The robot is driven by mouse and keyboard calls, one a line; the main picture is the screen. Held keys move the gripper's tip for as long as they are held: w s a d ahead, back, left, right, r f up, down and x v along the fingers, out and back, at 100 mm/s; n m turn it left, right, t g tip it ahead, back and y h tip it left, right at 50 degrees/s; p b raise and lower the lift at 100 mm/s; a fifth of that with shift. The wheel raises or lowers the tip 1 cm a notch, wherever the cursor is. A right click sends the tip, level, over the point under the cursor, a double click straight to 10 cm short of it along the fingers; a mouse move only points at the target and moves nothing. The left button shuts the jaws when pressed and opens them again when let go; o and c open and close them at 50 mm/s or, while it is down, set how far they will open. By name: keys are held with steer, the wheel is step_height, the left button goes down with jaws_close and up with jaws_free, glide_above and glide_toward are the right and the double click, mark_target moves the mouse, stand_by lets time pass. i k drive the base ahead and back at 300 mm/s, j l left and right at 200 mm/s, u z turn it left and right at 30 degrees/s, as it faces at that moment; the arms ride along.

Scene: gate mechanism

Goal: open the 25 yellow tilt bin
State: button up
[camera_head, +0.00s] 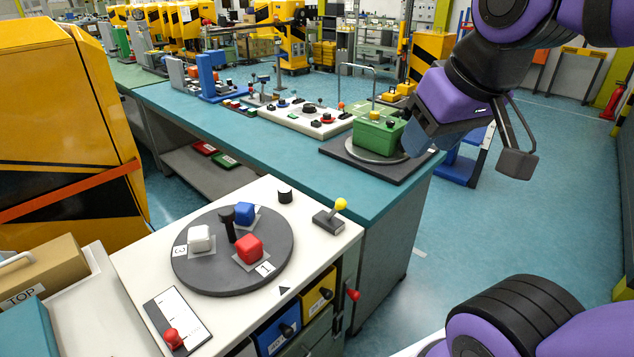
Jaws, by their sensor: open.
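A yellow bin front (318,297) with a dark knob and a small white label shows below the right edge of the white table, beside a blue one. It looks closed. The label is too small to read, so I cannot confirm the number 25. My gripper (472,150) is at the upper right, open and empty, its fingers wide apart. It is in the air, well above and to the right of the yellow bin, in front of the green box on the teal bench.
The white table (140,262) carries a grey turntable (205,278) with coloured blocks and a yellow-tipped lever (338,207). A red knob (352,295) sticks out right of the yellow bin. A blue bin (272,342) is nearer.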

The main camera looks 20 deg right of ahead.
mark_target(315, 296)
steer(key=u, duration=0.45)
steer(key=l+u, duration=1)
steer(key=u, duration=0.2)
steer(key=k+l+u, duration=0.15)
steer(key=l+u, duration=0.25)
steer(key=k+l+u, duration=0.1)
steer(key=k+l, duration=0.2)
steer(key=l, duration=0.2)
steer(key=k+l, duration=0.3)
steer(key=l, duration=0.15)
steer(key=k+l+u, duration=0.15)
steer(key=k+l, duration=0.15)
steer(key=l, duration=0.2)
